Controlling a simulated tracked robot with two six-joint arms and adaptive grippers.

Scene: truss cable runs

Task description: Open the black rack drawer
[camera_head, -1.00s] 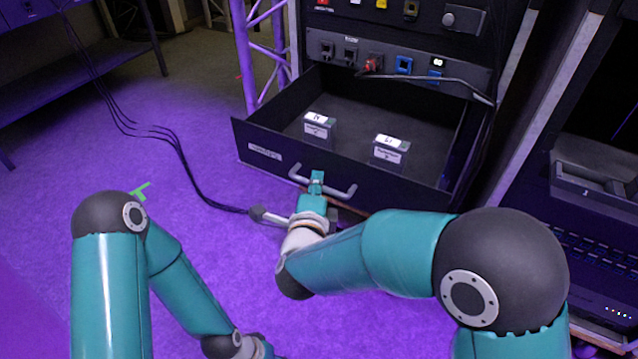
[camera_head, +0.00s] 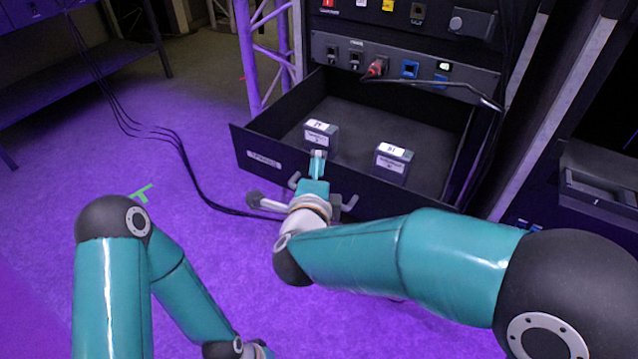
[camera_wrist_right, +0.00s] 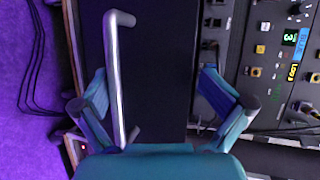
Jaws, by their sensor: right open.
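The black rack drawer (camera_head: 262,147) stands pulled out of the rack in the head view, with its inside showing. Its silver bar handle (camera_head: 349,203) is partly hidden behind my right gripper; the handle (camera_wrist_right: 117,75) also shows upright in the right wrist view. My right gripper (camera_head: 318,157) is at the drawer front, its tip overlapping the front's top edge. In the right wrist view its fingers (camera_wrist_right: 158,98) are spread wide, with the handle between them, nearer the left finger, and not gripped. My left arm is at the lower left; its gripper is out of view.
Two small labelled boxes (camera_head: 320,134) (camera_head: 393,161) sit in the drawer. A panel with sockets and a cable (camera_head: 430,82) is above it. A truss post (camera_head: 247,55) stands left of the rack.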

